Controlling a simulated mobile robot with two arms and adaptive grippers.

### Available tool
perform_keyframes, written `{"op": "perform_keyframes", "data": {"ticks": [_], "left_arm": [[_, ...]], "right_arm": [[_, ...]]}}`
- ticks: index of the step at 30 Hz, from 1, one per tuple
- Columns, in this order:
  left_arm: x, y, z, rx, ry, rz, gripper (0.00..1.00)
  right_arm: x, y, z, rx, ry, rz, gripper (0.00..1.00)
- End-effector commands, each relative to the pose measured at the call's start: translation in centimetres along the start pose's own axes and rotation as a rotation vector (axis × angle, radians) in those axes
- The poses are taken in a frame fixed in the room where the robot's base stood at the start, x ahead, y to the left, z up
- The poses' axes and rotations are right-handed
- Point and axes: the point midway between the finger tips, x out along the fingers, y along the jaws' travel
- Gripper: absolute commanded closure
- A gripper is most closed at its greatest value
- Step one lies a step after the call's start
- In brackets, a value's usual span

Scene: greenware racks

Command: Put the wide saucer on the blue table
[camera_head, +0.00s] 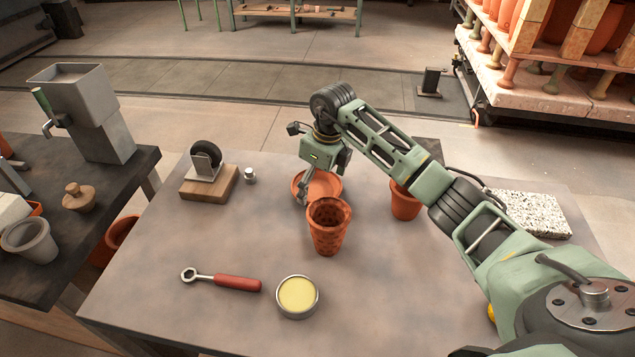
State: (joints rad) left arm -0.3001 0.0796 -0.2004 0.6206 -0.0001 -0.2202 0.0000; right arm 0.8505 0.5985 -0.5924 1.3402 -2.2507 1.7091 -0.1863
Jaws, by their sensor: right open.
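The terracotta saucer (322,188) lies on the grey-brown table (200,245), toward its far side. My right gripper (309,192) points down at the saucer's left part, with its fingers open close to the rim. I cannot tell whether the fingers touch it. A terracotta pot (328,232) stands just in front and hides the saucer's near edge. No table that is clearly blue shows. My left gripper is not in view.
A smaller terracotta pot (405,203) stands right of the saucer, by my right arm. A wheel on a wooden block (208,185), a small metal weight (250,176), a red-handled wrench (235,282), a yellow-filled tin (298,295) and a speckled slab (532,213) surround it. A dark bench (60,240) stands left.

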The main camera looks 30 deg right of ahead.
Motion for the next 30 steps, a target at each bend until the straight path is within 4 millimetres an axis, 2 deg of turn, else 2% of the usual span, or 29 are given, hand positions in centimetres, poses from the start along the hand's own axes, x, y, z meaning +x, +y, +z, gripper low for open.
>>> {"op": "perform_keyframes", "data": {"ticks": [5,15,19,24,30], "left_arm": [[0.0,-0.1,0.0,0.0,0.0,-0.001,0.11],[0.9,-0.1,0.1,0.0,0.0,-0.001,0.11],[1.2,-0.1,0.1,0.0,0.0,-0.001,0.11],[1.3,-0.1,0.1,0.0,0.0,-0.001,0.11],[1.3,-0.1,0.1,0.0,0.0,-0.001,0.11]], "right_arm": [[-1.2,-0.1,0.1,0.0,-0.003,-0.002,0.0],[-8.3,-0.1,0.1,0.0,-0.004,-0.004,0.0],[-10.5,-0.1,0.1,-0.001,-0.003,-0.002,0.0],[-12.0,-0.1,0.1,0.001,-0.001,-0.001,0.0],[-12.3,0.0,0.0,0.0,0.0,0.0,0.0]]}}
